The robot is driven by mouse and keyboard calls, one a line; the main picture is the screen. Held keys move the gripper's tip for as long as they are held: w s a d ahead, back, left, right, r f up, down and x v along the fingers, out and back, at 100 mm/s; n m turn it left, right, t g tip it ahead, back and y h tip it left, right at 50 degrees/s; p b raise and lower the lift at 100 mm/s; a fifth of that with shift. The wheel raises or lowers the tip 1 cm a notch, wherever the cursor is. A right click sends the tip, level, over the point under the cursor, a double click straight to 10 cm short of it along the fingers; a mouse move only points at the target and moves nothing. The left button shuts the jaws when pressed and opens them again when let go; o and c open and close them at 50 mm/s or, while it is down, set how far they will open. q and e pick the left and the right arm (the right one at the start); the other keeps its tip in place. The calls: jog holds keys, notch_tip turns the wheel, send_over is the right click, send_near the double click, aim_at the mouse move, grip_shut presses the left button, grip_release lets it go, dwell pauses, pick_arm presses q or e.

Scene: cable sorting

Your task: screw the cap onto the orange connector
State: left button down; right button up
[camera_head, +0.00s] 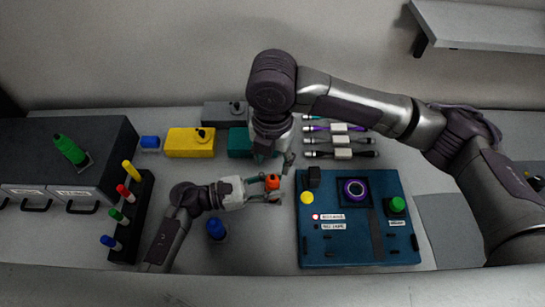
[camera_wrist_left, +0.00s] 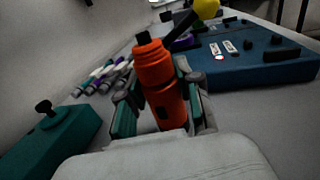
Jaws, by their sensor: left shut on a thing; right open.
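The orange connector (camera_head: 272,182) is in my left gripper (camera_head: 274,188), above the grey table left of the blue board. In the left wrist view the connector (camera_wrist_left: 154,68) stands slightly tilted between the two fingers of my left gripper (camera_wrist_left: 160,98), which are shut on its body. Its ridged upper part and a small dark tip at the top show clear of the fingers. My right gripper (camera_head: 275,157) is open and points down just above and behind the connector, apart from it as far as I can tell. I cannot make out a separate cap.
The blue board (camera_head: 345,248) with buttons lies to the right. Yellow (camera_head: 190,146) and teal (camera_head: 239,142) boxes stand behind. Several cables (camera_head: 340,141) lie at the back. A black rack (camera_head: 131,223) of coloured pegs and a blue cylinder (camera_head: 216,229) are left.

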aim_at(273, 176)
dwell(0.3)
jog(key=shift+f, duration=4)
jog(key=shift+c, duration=0.3)
grip_shut()
jog(key=shift+o, duration=0.8)
grip_release()
jog(key=shift+r, duration=0.1)
jog(key=shift+r, duration=2.2)
